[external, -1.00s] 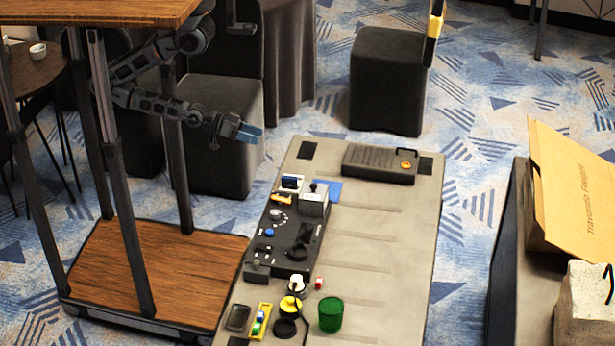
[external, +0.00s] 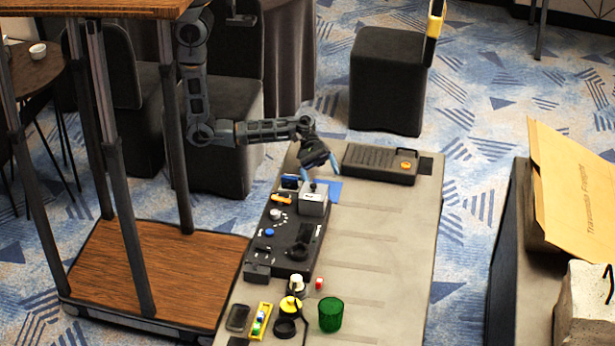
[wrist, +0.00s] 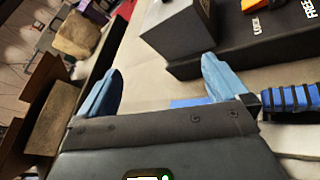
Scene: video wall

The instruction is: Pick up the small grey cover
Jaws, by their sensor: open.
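A small light-grey box-like piece with a dark knob on top (external: 313,203) stands at the upper end of the black control panel (external: 283,240); it looks most like the grey cover, though I cannot be sure. My gripper (external: 320,175) is open and empty, above the table's far part, just beyond that piece and close to the blue sheet (external: 334,188). In the wrist view, my gripper's blue fingers (wrist: 160,88) are spread wide, with nothing between them but table surface. A dark box (wrist: 182,38) lies just past the right finger; I cannot tell whether it is the same piece.
A dark ribbed case (external: 378,164) lies at the table's far end, right of my gripper. A green cup (external: 331,314), a yellow tray (external: 260,321) and a dark shallow tray (external: 238,318) are at the near end. The table's right half is mostly clear.

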